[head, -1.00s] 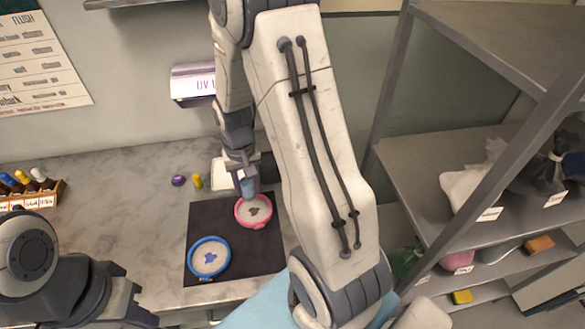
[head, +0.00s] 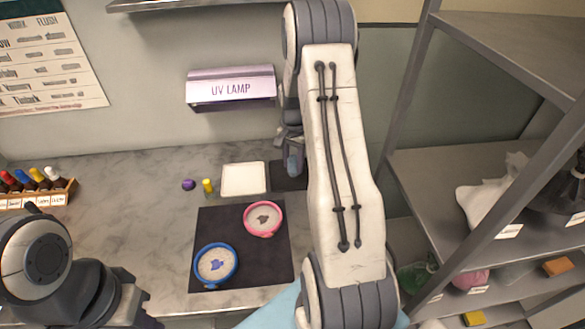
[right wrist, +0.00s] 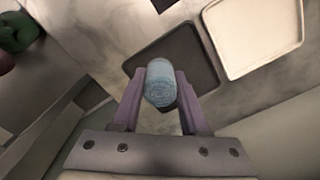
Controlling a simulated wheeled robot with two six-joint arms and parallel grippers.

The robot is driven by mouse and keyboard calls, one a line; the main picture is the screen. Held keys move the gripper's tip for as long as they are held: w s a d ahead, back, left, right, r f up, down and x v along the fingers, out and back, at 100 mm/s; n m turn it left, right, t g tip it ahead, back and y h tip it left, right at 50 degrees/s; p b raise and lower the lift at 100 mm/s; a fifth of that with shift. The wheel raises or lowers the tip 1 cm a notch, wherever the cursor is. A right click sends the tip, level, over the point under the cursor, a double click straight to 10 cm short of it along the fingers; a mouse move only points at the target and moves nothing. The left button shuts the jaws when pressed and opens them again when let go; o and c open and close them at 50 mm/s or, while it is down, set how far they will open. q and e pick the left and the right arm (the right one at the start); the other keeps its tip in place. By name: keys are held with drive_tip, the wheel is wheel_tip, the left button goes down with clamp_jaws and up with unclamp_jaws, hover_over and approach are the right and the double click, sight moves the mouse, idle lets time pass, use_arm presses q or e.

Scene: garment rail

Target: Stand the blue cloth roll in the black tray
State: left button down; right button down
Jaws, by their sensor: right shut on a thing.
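My right gripper (right wrist: 160,92) is shut on the blue cloth roll (right wrist: 161,84), which shows between its two purple fingers in the right wrist view. In the head view the roll (head: 293,164) hangs below the gripper, in front of or over the black tray (head: 283,183). The black tray also shows in the right wrist view (right wrist: 185,55), beyond the roll, and looks empty where visible. My right arm hides part of it in the head view. I cannot tell the roll's height above it. My left gripper (head: 140,300) is at the lower left, its fingers unclear.
A white tray (head: 243,179) lies left of the black tray. A dark mat (head: 240,262) holds a pink-rimmed dish (head: 262,219) and a blue-rimmed dish (head: 216,265). Small purple (head: 188,185) and yellow (head: 208,185) items stand nearby. A metal shelf (head: 470,150) stands at the right.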

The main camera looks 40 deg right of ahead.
sight(292, 172)
drive_tip(key=shift+w+d+f, duration=0.15)
drive_tip(key=shift+w+f, duration=0.25)
drive_tip(key=shift+w, duration=0.15)
wheel_tip(292, 172, down, 3)
drive_tip(key=shift+f+p, duration=0.15)
drive_tip(key=shift+p, duration=0.55)
drive_tip(key=shift+f, duration=0.3)
drive_tip(key=shift+f, duration=0.2)
drive_tip(key=shift+c, duration=2.1)
unclamp_jaws()
